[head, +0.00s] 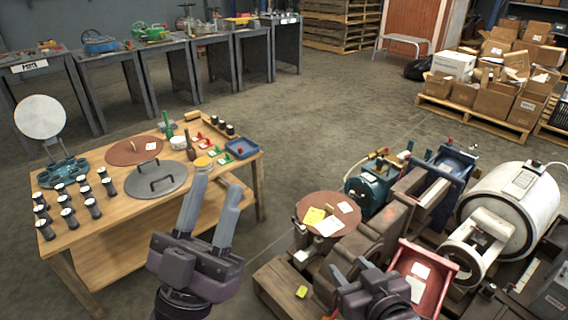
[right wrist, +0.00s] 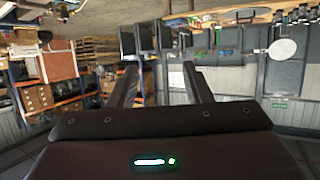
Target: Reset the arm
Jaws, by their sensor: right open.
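My left gripper (head: 216,186) is in the lower middle of the head view, in front of the wooden table (head: 112,232). Its two grey fingers point up and stand apart with nothing between them. My right gripper (head: 350,266) is at the bottom, right of centre, in front of the machinery. Its fingers are spread and empty. In the right wrist view, the right gripper (right wrist: 160,68) shows two dark fingers wide apart, pointing out over the room. That view is turned on its side or upside down.
The wooden table holds several dark jars, a grey lid (head: 158,180) with a handle and a blue tray (head: 241,149). At right are a round brown plate (head: 309,212) with papers, a red tray (head: 439,260) and a white drum (head: 512,203). Open floor lies beyond.

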